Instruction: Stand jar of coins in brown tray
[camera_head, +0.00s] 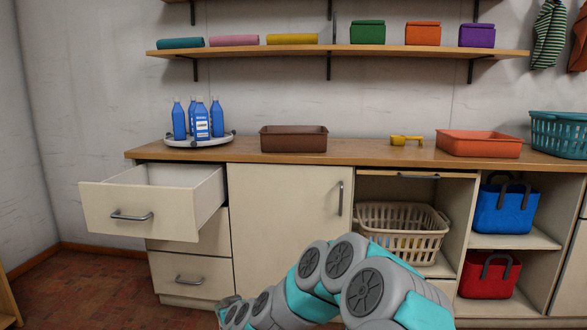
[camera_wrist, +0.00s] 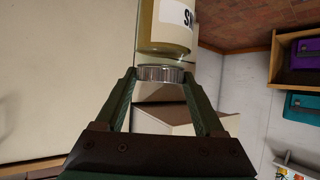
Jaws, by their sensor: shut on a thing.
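The brown tray (camera_head: 293,144) sits on the wooden counter, left of its middle, and looks empty from this angle. In the wrist view, my gripper (camera_wrist: 159,76) is shut on the metal lid (camera_wrist: 160,73) of a clear jar (camera_wrist: 163,30) with yellowish-brown contents and a white label, partly cut off, with dark letters. I take this to be the jar of coins; the contents are too unclear to tell. The jar's far end is out of frame. The head view shows my arm low in front, but neither gripper nor jar.
Blue bottles (camera_head: 202,122) stand on a round turntable (camera_head: 199,141) left of the tray. A yellow scoop (camera_head: 405,140) and an orange tray (camera_head: 479,146) lie to its right. An open drawer (camera_head: 140,212) juts out below left. Counter either side of the brown tray is clear.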

